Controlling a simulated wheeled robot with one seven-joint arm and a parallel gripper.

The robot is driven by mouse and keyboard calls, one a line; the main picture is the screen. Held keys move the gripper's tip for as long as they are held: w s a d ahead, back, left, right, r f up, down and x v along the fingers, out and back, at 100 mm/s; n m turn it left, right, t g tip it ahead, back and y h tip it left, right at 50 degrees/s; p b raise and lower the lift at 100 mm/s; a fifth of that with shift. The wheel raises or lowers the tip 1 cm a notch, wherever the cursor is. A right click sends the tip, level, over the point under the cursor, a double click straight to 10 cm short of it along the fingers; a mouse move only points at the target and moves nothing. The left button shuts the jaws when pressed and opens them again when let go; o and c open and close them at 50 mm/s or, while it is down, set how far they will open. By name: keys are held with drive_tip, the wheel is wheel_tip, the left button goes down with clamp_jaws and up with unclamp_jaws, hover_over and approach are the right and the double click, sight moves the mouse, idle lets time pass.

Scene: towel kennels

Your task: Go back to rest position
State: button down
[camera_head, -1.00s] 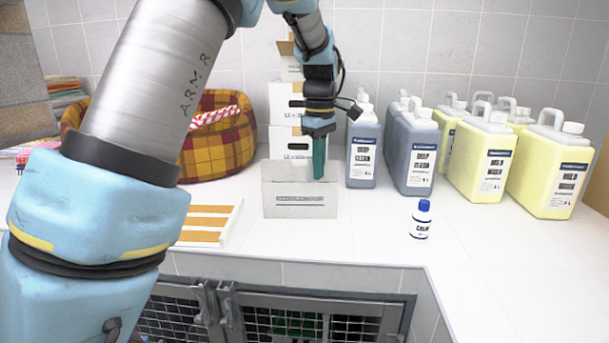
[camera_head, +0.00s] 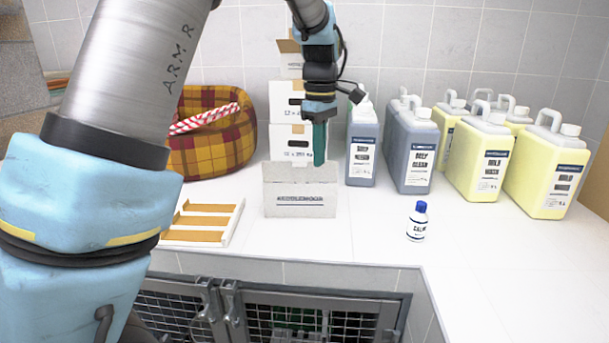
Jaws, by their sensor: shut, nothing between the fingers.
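My gripper (camera_head: 320,146) shows in the head view with its green fingers shut and pointing down. It hangs over the right rear part of a grey open-topped box (camera_head: 300,199) on the white counter. The fingertips are at about the height of the box's rim. I cannot tell whether they are just behind the rim or slightly inside. Nothing shows between the fingers. My arm reaches in from the left and hides part of the counter.
A blue-capped white bottle (camera_head: 417,223) stands right of the box. Grey jugs (camera_head: 411,150) and yellow jugs (camera_head: 480,158) line the back. White cartons (camera_head: 290,140) and a plaid basket (camera_head: 212,140) stand behind. A striped tray (camera_head: 205,221) lies left. The right counter is clear.

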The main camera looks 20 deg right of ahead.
drive_tip(key=shift+s+a+r, duration=0.1)
drive_tip(key=shift+s+r, duration=0.15)
drive_tip(key=shift+r, duration=0.25)
drive_tip(key=shift+s+a+r, duration=0.1)
drive_tip(key=shift+s+r, duration=0.1)
drive_tip(key=shift+r, duration=0.3)
drive_tip(key=a+f+m+b, duration=0.15)
drive_tip(key=a+f, duration=0.25)
drive_tip(key=a, duration=0.5)
drive_tip(key=a+f+m+b, duration=0.15)
drive_tip(key=a+f, duration=0.25)
drive_tip(key=a, duration=0.4)
drive_tip(key=s+a+f+m+b, duration=0.1)
drive_tip(key=s+a+f+m, duration=0.1)
drive_tip(key=s+a+f, duration=0.2)
drive_tip(key=s+a+f+m+t+b, duration=0.1)
drive_tip(key=s+a+f+m, duration=0.2)
drive_tip(key=a, duration=0.7)
drive_tip(key=shift+s+a+f+t, duration=0.3)
drive_tip(key=shift+s+f, duration=0.2)
drive_tip(key=shift+f, duration=0.25)
